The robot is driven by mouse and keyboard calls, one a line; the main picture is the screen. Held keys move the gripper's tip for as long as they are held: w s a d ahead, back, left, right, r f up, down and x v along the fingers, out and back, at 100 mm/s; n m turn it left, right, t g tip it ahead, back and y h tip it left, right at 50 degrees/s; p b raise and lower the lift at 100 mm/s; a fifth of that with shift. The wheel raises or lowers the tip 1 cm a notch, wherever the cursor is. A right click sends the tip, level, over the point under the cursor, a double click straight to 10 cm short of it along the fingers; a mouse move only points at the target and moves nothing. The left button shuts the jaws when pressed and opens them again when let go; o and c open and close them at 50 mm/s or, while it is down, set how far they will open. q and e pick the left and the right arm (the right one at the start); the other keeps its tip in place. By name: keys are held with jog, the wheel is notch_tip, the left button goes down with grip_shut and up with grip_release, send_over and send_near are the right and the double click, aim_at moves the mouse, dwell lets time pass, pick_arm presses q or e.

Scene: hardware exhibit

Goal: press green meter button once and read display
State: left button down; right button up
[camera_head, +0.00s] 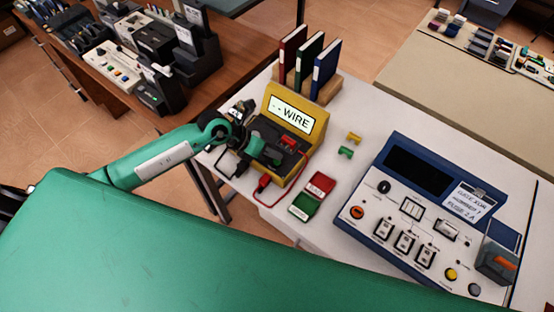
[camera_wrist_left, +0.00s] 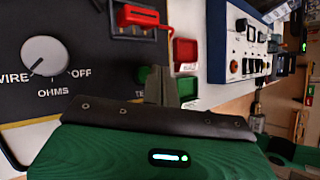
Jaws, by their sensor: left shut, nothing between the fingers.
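A yellow meter (camera_head: 313,99) stands on the white table with its lid up. Its display (camera_head: 291,113) reads "- - WIRE". The green button (camera_head: 277,161) is on the black panel, close to my left gripper (camera_head: 268,156). In the left wrist view the green button (camera_wrist_left: 143,75) is partly hidden behind my shut, empty fingers (camera_wrist_left: 160,86), which point toward the panel. I cannot tell whether they touch it. A grey knob (camera_wrist_left: 45,56) is marked WIRE, OFF and OHMS. A red plug (camera_wrist_left: 138,16) sits in the panel. My right gripper is not in view.
Red (camera_head: 321,184) and green (camera_head: 304,206) labelled blocks lie beside the meter. A blue-framed console (camera_head: 397,140) stands to the right. Binders (camera_head: 309,57) stand behind the meter. Small yellow (camera_head: 354,138) and green (camera_head: 345,152) pieces lie between meter and console.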

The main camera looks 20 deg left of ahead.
pick_arm(q)
jog(key=shift+f, duration=0.1)
dwell(0.6)
jog(key=shift+f, duration=0.3)
jog(key=shift+f+b, duration=0.55)
jog(key=shift+b, duration=0.05)
dwell(0.5)
jog(key=shift+r, duration=0.1)
jog(key=shift+r+p, duration=0.65)
jog(key=shift+r, duration=0.2)
jog(key=shift+r, duration=0.1)
